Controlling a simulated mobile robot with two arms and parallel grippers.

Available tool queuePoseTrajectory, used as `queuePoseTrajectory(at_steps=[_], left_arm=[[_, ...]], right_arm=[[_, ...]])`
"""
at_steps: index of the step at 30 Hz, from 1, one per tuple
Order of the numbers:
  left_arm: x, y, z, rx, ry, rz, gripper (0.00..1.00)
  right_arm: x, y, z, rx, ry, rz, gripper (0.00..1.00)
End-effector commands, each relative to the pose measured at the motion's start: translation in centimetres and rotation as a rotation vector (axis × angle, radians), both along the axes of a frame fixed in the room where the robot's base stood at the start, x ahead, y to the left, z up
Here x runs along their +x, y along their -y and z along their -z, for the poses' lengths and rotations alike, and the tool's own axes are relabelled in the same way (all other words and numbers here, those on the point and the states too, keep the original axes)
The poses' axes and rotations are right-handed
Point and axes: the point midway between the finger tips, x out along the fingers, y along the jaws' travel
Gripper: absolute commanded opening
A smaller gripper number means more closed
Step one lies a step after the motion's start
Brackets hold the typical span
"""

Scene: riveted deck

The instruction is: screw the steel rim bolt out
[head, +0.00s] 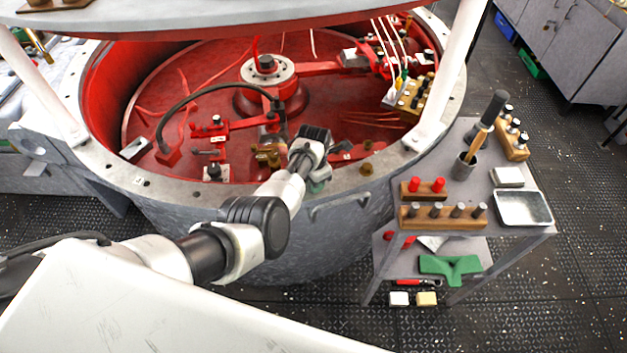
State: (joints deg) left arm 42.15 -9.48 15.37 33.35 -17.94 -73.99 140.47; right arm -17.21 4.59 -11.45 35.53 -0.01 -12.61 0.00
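The round vat (260,245) has a pale flat rim (225,193) with dark holes in it and a red inside. A brass-coloured bolt head (367,169) sits on the front rim, right of my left gripper. I cannot make out a steel bolt on the rim; the front stretch under my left gripper is partly hidden by the hand and wrist. My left gripper (318,181) points down at the front rim, near its inner edge. Its fingers are too small and covered to tell open from shut. My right gripper is not in view.
Red mechanisms and a black hose (195,92) fill the vat. White posts hold a plate overhead. Right, a grey cart (535,232) carries a wooden bolt rack (440,222), a red-capped rack (423,194), a metal tray (523,221) and a cup with a tool (465,166).

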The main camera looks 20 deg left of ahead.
Motion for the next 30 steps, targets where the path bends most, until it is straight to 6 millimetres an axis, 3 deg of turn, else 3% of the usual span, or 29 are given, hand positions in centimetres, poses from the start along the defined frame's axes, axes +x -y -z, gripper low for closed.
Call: queuePoseTrajectory(at_steps=[1, 11, 12, 17, 26, 30], left_arm=[[-0.6, 0.2, 0.7, -0.004, -0.016, -0.002, 0.09], [-0.6, 0.2, 0.7, -0.005, -0.017, -0.004, 0.09], [-0.6, 0.2, 0.7, -0.005, -0.017, -0.004, 0.35], [-0.6, 0.1, 0.7, -0.003, -0.015, -0.004, 0.59], [-0.2, 0.0, 0.1, -0.001, -0.006, -0.004, 0.59], [-0.2, 0.1, -1.2, -0.002, -0.004, -0.003, 0.59]], right_arm=[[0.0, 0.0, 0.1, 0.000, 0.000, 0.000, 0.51], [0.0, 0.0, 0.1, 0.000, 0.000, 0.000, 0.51], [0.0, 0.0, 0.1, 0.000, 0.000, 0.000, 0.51], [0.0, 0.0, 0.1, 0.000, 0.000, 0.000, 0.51], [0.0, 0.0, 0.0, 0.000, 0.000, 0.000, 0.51], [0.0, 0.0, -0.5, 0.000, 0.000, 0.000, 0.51]])
